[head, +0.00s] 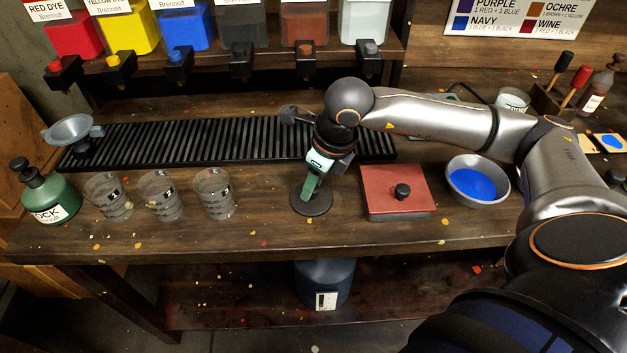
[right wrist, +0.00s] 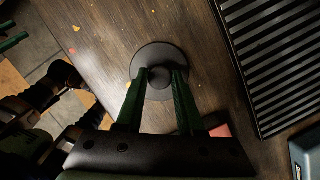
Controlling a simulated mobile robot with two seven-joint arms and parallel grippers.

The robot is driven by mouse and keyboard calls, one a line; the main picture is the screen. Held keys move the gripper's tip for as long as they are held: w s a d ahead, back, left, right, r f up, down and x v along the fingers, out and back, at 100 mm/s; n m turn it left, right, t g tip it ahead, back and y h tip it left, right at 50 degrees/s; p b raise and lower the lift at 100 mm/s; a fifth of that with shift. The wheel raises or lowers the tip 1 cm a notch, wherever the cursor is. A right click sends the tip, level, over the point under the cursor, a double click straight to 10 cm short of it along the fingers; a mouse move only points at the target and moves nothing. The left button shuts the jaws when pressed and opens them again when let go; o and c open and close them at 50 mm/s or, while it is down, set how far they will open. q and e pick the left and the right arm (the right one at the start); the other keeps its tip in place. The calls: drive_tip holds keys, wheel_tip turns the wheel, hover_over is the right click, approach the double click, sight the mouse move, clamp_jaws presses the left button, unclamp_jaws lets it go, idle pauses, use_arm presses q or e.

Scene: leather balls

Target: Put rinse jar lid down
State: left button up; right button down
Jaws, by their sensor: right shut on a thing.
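The rinse jar lid (head: 311,204) is a flat dark disc with a knob in its middle. It lies level at the tabletop between the glass jars and the red box; I cannot tell whether it touches the wood. My right gripper (head: 310,188) points down from above, its green fingers shut on the knob. In the right wrist view the lid (right wrist: 153,52) shows beyond the fingers (right wrist: 160,82), with the knob between them. Green finger-like parts at the left edge of that view may be my left gripper (right wrist: 12,42); their state is unclear.
A red box (head: 393,197) with a black knob stands right of the lid, then a bowl of blue (head: 472,183). Several glass jars (head: 214,194) stand left. A black slatted rack (head: 220,143) lies behind. A dark blue container (head: 324,283) stands below the tabletop.

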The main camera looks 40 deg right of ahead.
drive_tip(key=shift+f+b, duration=0.25)
drive_tip(key=shift+b, duration=0.1)
drive_tip(key=c, duration=0.5)
unclamp_jaws()
drive_tip(key=shift+r, duration=0.1)
drive_tip(key=shift+c, duration=0.2)
drive_tip(key=shift+r+p, duration=0.4)
drive_tip(key=shift+p, duration=0.05)
drive_tip(key=v, duration=1.1)
drive_tip(key=shift+r, duration=0.35)
drive_tip(key=shift+s, duration=0.1)
